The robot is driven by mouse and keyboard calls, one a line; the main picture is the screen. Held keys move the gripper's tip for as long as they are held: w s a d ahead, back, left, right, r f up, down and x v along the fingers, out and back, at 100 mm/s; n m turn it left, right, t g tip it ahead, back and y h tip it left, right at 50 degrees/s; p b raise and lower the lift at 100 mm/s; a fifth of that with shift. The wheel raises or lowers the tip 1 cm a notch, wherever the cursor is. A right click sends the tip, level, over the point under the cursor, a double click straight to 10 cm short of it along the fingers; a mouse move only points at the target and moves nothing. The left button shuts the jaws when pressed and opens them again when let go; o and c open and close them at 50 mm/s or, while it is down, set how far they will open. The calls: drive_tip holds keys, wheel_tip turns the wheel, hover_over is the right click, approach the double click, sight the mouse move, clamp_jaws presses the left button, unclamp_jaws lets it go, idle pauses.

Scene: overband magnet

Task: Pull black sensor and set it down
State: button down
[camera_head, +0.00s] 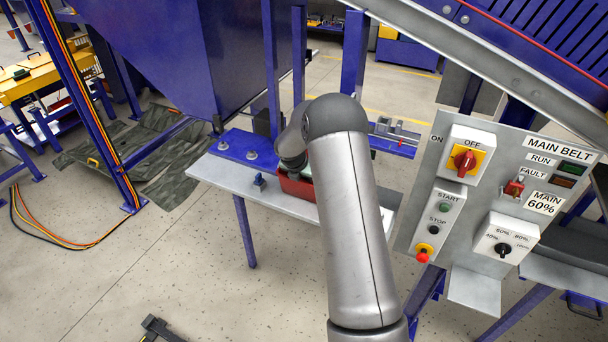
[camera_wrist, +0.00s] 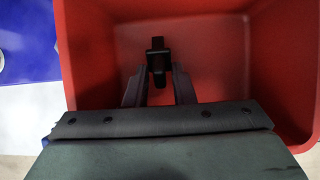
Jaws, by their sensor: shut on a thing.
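The black sensor (camera_wrist: 158,62) shows in the wrist view as a small dark block with a narrower top. My gripper (camera_wrist: 160,85) is shut on it, one grey finger on each side. The sensor is over or inside a red bin (camera_wrist: 285,65), whose walls surround it in this view. I cannot tell whether it touches the bin's floor. In the head view the red bin (camera_head: 296,186) stands on the grey bench, and my arm hides the gripper and the sensor.
The grey bench (camera_head: 225,175) holds a small blue fixture (camera_head: 259,181) left of the bin. A control panel (camera_head: 425,185) with switches stands close on the right. A blue frame post (camera_head: 270,65) rises behind the bench. Open floor (camera_head: 190,260) lies in front.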

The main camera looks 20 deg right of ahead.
drive_tip(key=c, duration=1.1)
unclamp_jaws()
drive_tip(key=shift+c, duration=0.2)
drive_tip(key=shift+r, duration=0.15)
drive_tip(key=b+v, duration=0.3)
drive_tip(key=v, duration=1.4)
drive_tip(key=shift+a, duration=0.15)
